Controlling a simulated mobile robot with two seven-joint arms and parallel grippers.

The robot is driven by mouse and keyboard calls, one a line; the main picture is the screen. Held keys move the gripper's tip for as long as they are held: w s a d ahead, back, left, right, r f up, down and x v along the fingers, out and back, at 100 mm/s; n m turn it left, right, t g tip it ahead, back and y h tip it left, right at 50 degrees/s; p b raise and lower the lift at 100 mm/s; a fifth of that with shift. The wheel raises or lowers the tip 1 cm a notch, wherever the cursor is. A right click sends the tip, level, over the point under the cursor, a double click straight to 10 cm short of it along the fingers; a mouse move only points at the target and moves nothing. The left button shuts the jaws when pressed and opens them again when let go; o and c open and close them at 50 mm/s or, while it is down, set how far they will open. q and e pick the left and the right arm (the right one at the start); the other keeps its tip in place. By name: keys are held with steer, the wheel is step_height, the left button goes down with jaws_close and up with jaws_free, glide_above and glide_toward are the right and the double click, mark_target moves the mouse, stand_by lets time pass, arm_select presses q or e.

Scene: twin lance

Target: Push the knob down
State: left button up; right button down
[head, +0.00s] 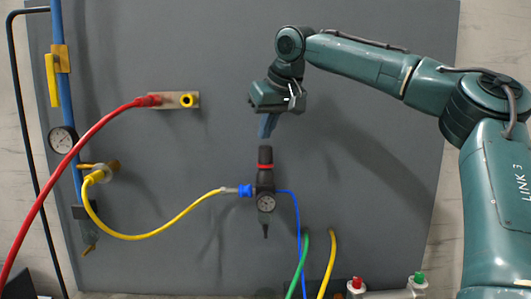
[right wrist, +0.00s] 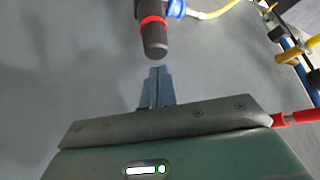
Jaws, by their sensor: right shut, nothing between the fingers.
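The knob (head: 265,155) is the black cap on top of a regulator with a red ring below it and a small round gauge (head: 266,202). It stands upright on the grey panel. My right gripper (head: 266,134) is shut and empty, pointing down just above the knob, with a small gap showing. In the right wrist view the shut fingertips (right wrist: 158,70) are close to the end of the knob (right wrist: 154,42), and a gap seems to show between them. The left gripper is not in view.
A yellow hose (head: 150,236) joins the regulator's left side through a blue connector (head: 245,190). A thin blue tube (head: 298,230) runs down from its right.

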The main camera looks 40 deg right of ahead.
steer(key=shift+f+b, duration=0.3)
steer(key=shift+f, duration=0.65)
stand_by(0.4)
steer(key=shift+r+p, duration=0.9)
steer(key=shift+r, duration=2.15)
